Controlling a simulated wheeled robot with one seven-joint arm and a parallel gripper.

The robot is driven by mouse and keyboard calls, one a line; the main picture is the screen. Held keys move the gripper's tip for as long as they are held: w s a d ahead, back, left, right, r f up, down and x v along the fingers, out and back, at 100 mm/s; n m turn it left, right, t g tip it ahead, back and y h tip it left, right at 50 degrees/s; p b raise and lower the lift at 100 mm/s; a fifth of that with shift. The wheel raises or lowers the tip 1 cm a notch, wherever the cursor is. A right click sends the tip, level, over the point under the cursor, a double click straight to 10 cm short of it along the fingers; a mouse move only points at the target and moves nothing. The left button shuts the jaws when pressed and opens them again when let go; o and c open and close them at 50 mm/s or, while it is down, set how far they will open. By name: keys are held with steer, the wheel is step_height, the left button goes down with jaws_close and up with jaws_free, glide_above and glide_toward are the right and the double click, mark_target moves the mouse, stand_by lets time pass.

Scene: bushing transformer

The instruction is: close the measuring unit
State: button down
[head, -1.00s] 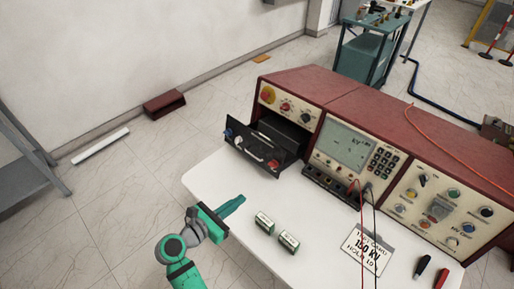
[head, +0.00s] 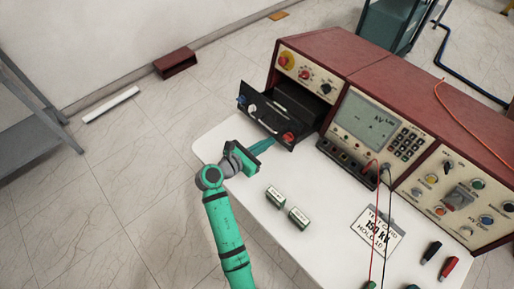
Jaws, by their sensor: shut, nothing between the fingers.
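The measuring unit (head: 303,62) is a dark red cabinet with a cream front panel on the white table. Its black drawer (head: 285,110) is pulled out at the left end, with blue, white and red knobs on its tilted-looking front. My gripper (head: 268,146) is shut and empty, with its teal fingers pointing up and right just in front of the drawer's lower front. Whether the fingertips touch the drawer I cannot tell.
Two small green-and-white blocks (head: 275,196) (head: 299,217) lie on the white table (head: 325,250). A test card (head: 377,235), red and black leads (head: 373,215) and two plugs (head: 432,252) are to the right.

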mark_target(281, 135)
steer(key=shift+x, duration=2.05)
